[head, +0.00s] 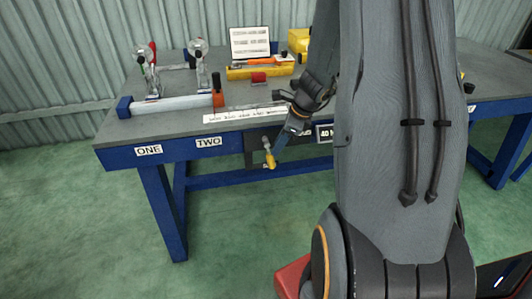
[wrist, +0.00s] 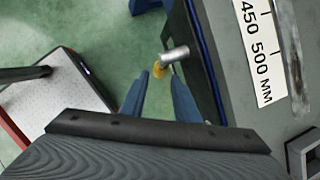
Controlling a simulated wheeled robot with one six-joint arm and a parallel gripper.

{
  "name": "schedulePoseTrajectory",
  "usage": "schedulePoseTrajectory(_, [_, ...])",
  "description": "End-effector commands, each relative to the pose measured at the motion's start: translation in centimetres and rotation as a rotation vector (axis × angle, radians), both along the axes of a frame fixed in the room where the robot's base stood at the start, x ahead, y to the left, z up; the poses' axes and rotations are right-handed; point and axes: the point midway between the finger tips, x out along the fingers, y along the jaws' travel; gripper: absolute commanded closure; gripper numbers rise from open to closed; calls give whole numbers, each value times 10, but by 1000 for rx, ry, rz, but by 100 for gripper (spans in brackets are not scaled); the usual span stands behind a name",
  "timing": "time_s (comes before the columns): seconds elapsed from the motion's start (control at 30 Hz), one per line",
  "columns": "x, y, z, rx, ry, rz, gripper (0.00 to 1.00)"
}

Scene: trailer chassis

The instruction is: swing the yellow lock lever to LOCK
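The lock lever shows in the head view as a small yellow piece (head: 270,159) below the front edge of the bench, by a dark panel. In the wrist view its yellow part (wrist: 158,70) sits just beyond my fingertips, beside a silver cylinder (wrist: 176,54). My gripper (wrist: 157,78) is open, with its two blue fingers apart and nothing clearly held between them. In the head view my gripper (head: 279,154) reaches down in front of the panel, close to the lever. I cannot tell whether it touches. The LOCK marking is not readable.
The grey bench top (head: 180,140) has blue edging and labels ONE and TWO. A white ruler strip (head: 240,115) lies near its front edge. Toggle clamps (head: 151,75), a yellow tray (head: 258,72) and a white card (head: 250,41) stand farther back.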

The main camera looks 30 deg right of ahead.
Motion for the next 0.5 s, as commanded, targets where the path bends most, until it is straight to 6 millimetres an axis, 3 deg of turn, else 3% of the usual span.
schedulePoseTrajectory(0.17, [4,5,-12,2,2,1,71])
schedulePoseTrajectory(0.5, [20,16,-59,1,2,3,71])
